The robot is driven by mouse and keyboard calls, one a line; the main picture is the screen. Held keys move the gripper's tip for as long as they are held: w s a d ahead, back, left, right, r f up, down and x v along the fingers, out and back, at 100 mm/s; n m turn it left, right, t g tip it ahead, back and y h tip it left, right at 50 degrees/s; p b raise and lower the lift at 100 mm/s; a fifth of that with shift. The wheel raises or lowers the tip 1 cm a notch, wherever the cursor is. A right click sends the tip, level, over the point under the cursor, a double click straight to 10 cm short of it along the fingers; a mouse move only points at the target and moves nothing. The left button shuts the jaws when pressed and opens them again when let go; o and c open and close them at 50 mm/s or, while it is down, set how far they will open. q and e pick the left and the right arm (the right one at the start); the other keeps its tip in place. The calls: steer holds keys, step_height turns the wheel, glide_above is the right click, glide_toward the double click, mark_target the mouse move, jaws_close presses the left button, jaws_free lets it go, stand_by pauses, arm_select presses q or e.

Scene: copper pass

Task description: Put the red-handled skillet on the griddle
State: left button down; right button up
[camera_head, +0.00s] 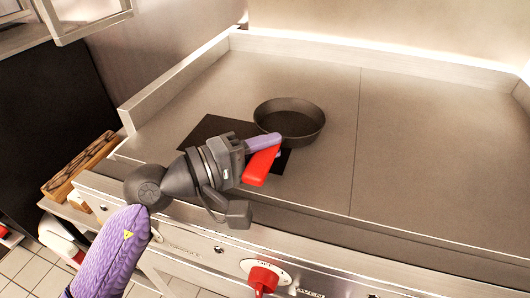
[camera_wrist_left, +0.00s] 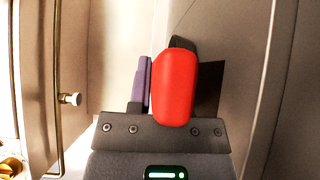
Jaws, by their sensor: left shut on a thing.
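The skillet (camera_head: 290,118) has a dark round pan and a red handle (camera_head: 261,166). Its pan is over the griddle (camera_head: 420,150), near the dark square patch on the left part; I cannot tell whether it touches the surface. My left gripper (camera_head: 268,146) is shut on the red handle, above the griddle's front left area. In the left wrist view the red handle (camera_wrist_left: 173,90) stands between the fingers, with a purple finger (camera_wrist_left: 142,82) at its left. The pan is mostly hidden there. My right gripper is not in view.
A raised metal rim (camera_head: 185,80) bounds the griddle at left and back. A red knob (camera_head: 263,278) sits on the front panel below. A wooden block (camera_head: 80,165) stands at the left. The right part of the griddle is clear.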

arm_select(q)
steer(key=c, duration=0.6)
jaws_free()
steer(key=shift+o, duration=0.2)
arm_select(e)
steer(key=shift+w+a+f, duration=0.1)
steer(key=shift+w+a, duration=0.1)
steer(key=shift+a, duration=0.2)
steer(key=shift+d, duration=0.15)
arm_select(q)
steer(key=shift+s+a, duration=0.1)
steer(key=shift+a, duration=0.05)
steer(key=b+v, duration=0.1)
steer(key=v, duration=1)
steer(key=shift+a+f, duration=0.1)
steer(key=shift+f, duration=0.05)
steer(key=shift+s+a+b, duration=0.15)
steer(key=shift+a+b, duration=0.05)
steer(key=shift+b, duration=0.1)
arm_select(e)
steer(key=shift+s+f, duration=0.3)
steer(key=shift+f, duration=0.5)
